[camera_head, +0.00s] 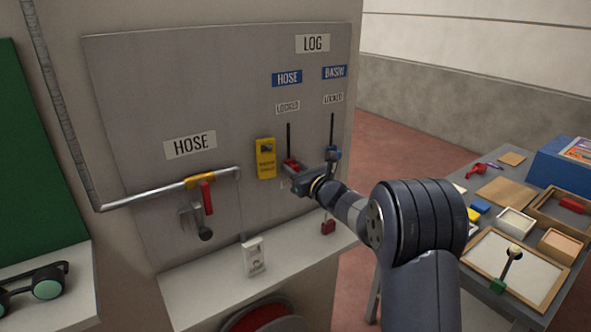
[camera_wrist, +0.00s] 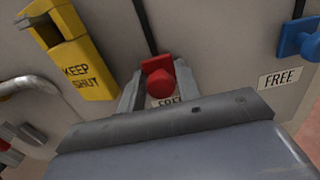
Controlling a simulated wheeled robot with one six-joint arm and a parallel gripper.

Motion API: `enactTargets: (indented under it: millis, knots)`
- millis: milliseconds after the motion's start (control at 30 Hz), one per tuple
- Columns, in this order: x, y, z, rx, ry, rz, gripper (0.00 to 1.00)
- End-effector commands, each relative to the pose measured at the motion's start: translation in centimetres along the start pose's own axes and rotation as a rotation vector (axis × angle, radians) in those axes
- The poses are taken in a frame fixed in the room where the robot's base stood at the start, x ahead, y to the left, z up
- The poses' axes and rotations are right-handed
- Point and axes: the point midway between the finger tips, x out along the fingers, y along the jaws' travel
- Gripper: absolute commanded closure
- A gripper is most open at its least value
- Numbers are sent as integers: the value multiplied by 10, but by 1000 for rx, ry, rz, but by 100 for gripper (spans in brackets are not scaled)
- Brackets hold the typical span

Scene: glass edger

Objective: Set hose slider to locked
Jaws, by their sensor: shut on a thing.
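The hose slider has a red knob (camera_head: 290,167) on a dark vertical slot (camera_head: 289,138) in the grey panel, under the blue HOSE label (camera_head: 287,78). The knob is at the lower end of its slot, by the FREE label (camera_wrist: 166,102). The LOCKED label (camera_head: 287,107) is at the slot's upper end. In the wrist view the red knob (camera_wrist: 159,76) sits between the two fingers of my gripper (camera_wrist: 157,88), which is shut on it. My gripper partly hides the FREE label.
The blue basin slider knob (camera_head: 333,154) is close on the right. A yellow KEEP SHUT piece (camera_head: 265,158) is close on the left. The hose pipe with a red lever (camera_head: 207,198) is further left. A white ledge (camera_head: 190,289) runs below; a cluttered table stands right.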

Motion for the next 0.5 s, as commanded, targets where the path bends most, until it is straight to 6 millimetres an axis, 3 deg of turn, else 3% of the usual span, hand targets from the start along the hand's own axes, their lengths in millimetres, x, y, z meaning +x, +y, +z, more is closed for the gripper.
enactTargets:
  millis: [167, 267, 500]
  knots:
    - [0, 0, 7, -2, -2, 0, 100]
    - [0, 0, 27, -4, -5, 1, 100]
    - [0, 0, 93, -3, -4, 0, 100]
